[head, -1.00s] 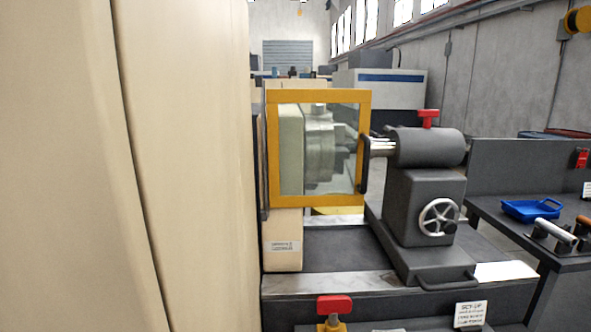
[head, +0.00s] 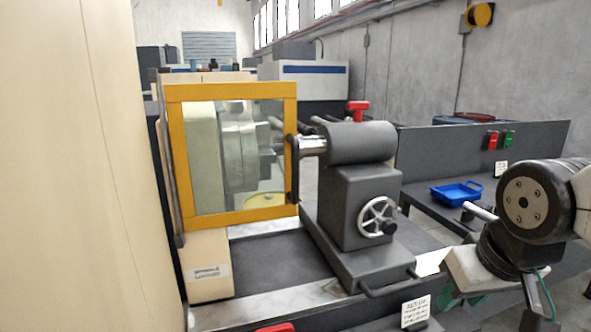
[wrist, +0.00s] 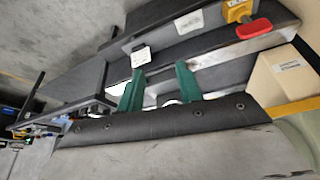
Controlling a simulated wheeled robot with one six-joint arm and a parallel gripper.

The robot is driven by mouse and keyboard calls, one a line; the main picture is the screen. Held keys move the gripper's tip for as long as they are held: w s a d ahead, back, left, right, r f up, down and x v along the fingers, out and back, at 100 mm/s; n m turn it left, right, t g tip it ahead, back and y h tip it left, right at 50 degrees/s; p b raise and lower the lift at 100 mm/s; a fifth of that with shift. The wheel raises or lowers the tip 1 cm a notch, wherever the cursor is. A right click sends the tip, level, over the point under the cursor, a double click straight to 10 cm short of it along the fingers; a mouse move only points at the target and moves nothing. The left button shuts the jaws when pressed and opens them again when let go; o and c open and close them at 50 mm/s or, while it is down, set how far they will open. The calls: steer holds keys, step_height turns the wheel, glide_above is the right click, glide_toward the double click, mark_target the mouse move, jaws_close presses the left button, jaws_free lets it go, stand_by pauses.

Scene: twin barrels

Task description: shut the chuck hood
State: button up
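The chuck hood is a clear pane in a yellow frame (head: 230,91), upright at the left of the lathe in the head view. The grey chuck (head: 240,150) shows through its pane. A dark handle (head: 292,170) is on the hood's right edge, near the tailstock spindle. My gripper shows in the wrist view (wrist: 160,87) with its two green fingers apart and nothing seen between them. In the head view my arm is at the lower right, clear of the hood, with the fingers partly hidden.
The grey tailstock (head: 355,200) with a red lever (head: 358,111) and a handwheel (head: 377,222) stands right of the hood. A beige cabinet wall (head: 80,160) fills the left. A bench with a blue tray (head: 456,193) is at the right. A red handle (wrist: 254,28) shows in the wrist view.

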steer(key=w+a+r+n+t+y, duration=0.25)
steer(key=w+a+t, duration=0.45)
steer(key=w, duration=0.7)
steer(key=n+t+y, duration=0.2)
steer(key=t+y, duration=0.2)
steer(key=y, duration=0.2)
glide_toward(297, 174)
steer(key=x, duration=1.1)
steer(key=shift+t, duration=0.3)
jaws_close()
